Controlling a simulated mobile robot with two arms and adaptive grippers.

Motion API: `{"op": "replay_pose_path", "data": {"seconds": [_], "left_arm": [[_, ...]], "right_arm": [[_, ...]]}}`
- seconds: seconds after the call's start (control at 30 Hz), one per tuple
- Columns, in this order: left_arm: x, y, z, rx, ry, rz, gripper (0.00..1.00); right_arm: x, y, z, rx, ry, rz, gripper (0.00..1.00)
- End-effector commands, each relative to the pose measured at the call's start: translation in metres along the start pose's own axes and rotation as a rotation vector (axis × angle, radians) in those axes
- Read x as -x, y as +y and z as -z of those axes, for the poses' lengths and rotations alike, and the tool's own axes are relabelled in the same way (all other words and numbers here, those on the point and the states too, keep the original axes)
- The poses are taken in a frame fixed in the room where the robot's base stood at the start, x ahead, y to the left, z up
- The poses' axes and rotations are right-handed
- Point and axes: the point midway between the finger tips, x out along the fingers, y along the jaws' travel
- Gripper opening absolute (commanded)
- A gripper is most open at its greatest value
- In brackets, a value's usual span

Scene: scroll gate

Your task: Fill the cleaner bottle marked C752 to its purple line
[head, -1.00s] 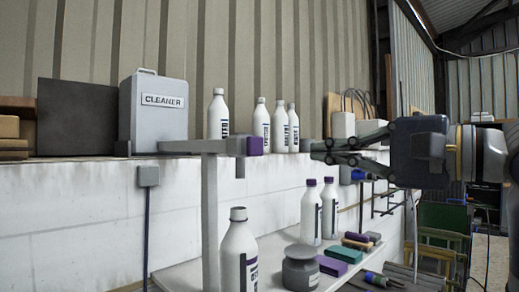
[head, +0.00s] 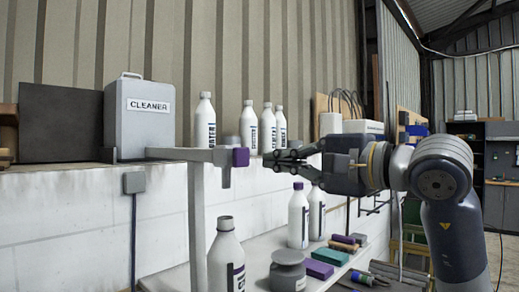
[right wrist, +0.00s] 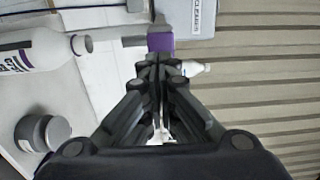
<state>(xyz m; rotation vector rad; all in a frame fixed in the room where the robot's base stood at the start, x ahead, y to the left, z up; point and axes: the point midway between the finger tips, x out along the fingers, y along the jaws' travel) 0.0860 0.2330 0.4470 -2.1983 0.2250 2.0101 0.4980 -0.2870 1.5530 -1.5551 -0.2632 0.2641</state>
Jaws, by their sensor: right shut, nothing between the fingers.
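A grey tank marked CLEANER (head: 146,118) stands on the ledge. From it a grey arm (head: 185,154) runs right to a purple block (head: 241,157), with a short spout (head: 224,175) hanging below. An uncapped white bottle (head: 226,256) stands upright under the spout, apart from it; its dark label is too small to read. My right gripper (head: 274,160) is shut and empty, just right of the purple block. In the right wrist view its fingertips (right wrist: 158,60) are close to the purple block (right wrist: 160,41); I cannot tell whether they touch. The bottle (right wrist: 38,50) lies left there.
Several white bottles (head: 268,128) stand on the ledge behind. Two purple-capped bottles (head: 298,216), a grey jar (head: 288,271), and purple (head: 318,269) and teal (head: 328,257) blocks occupy the lower shelf. The post (head: 197,225) stands left of the open bottle.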

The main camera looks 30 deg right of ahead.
Motion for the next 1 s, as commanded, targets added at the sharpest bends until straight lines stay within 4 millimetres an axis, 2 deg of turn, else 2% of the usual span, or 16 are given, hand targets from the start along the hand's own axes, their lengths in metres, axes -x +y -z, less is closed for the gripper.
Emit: {"op": "replay_pose_path", "data": {"seconds": [0.1,0.3,0.47,0.8,1.0], "left_arm": [[0.014,-0.003,0.003,0.001,0.003,0.003,0.84],[0.025,-0.004,0.005,0.002,0.005,0.005,0.84],[0.026,-0.005,0.005,0.002,0.005,0.005,0.84],[0.026,-0.004,0.005,0.001,0.004,0.005,0.84],[0.028,-0.004,0.005,0.001,0.003,0.005,0.84]], "right_arm": [[-0.024,-0.003,-0.001,-0.003,-0.003,-0.004,0.00],[-0.048,-0.002,0.000,-0.002,-0.001,-0.002,0.00],[-0.054,0.000,0.000,0.000,0.000,0.000,0.00],[-0.055,0.000,0.000,0.000,0.001,0.000,0.00],[-0.068,0.000,0.001,-0.001,0.002,-0.002,0.00]]}}
